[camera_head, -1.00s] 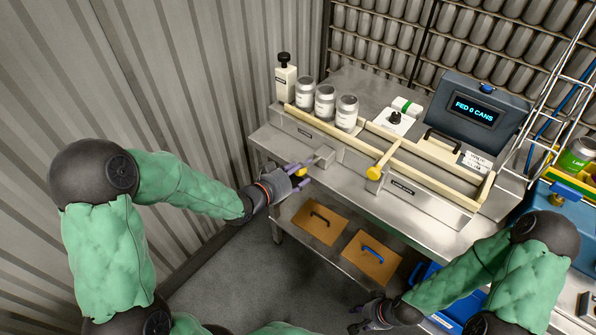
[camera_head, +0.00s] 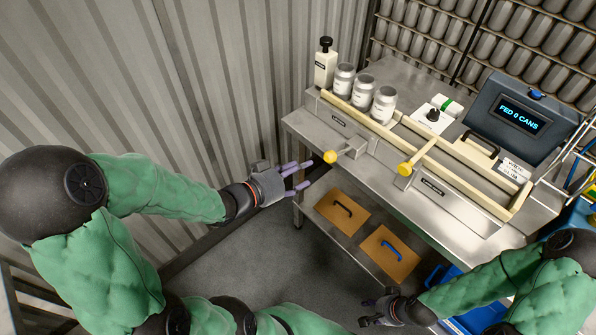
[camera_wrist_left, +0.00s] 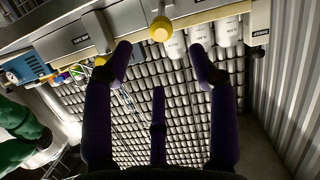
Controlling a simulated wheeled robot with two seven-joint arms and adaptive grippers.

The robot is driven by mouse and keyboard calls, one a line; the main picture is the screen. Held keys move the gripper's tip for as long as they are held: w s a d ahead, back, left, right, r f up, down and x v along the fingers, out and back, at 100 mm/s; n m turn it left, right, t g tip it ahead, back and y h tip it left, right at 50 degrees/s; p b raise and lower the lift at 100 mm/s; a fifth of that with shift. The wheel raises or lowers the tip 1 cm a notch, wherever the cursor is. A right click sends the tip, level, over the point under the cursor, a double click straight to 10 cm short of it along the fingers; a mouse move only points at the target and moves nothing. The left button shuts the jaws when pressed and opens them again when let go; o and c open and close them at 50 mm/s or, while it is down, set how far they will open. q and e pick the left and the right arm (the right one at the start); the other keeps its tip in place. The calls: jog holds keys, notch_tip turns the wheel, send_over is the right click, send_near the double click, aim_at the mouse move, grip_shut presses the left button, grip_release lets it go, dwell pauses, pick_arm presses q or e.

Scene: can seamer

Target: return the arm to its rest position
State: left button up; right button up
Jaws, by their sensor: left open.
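My left gripper (camera_head: 303,177) is open and empty, with its purple fingers spread. It hangs in the air off the left front corner of the steel bench, apart from the left yellow knob (camera_head: 330,156). In the left wrist view the open fingers (camera_wrist_left: 163,62) frame that knob (camera_wrist_left: 160,29), with nothing held between them. My right gripper (camera_head: 368,311) is low at the bottom of the head view, beside the bench's lower shelf. Its dark fingers look spread and empty.
The bench (camera_head: 312,128) carries three cans (camera_head: 363,92), a white dispenser (camera_head: 325,66), a second yellow knob (camera_head: 405,168) and a display reading "FED 0 CANS" (camera_head: 518,116). A corrugated wall (camera_head: 200,80) stands close behind my left arm. Floor (camera_head: 270,250) between the arms is clear.

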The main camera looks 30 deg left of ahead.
dwell(0.5)
pick_arm(q)
notch_tip(320, 180, down, 11)
jog(key=w+d+n+g+y, duration=0.1)
jog(key=w+d+n+g, duration=0.1)
jog(key=n+g, duration=0.1)
jog(key=s+d+f+g, duration=0.3)
jog(key=s+f, duration=0.2)
jog(key=f, duration=0.3)
jog(key=s+d+f+n+g, duration=0.1)
jog(key=s+d+f+g, duration=0.2)
jog(key=f, duration=0.5)
jog(key=s+d+f+g, duration=0.4)
jog(key=s+d+f, duration=0.1)
jog(key=s+f, duration=0.2)
jog(key=shift+s+d+f+n+y, duration=0.15)
jog(key=shift+d+f+n+y, duration=0.05)
jog(key=shift+f+n+y, duration=0.25)
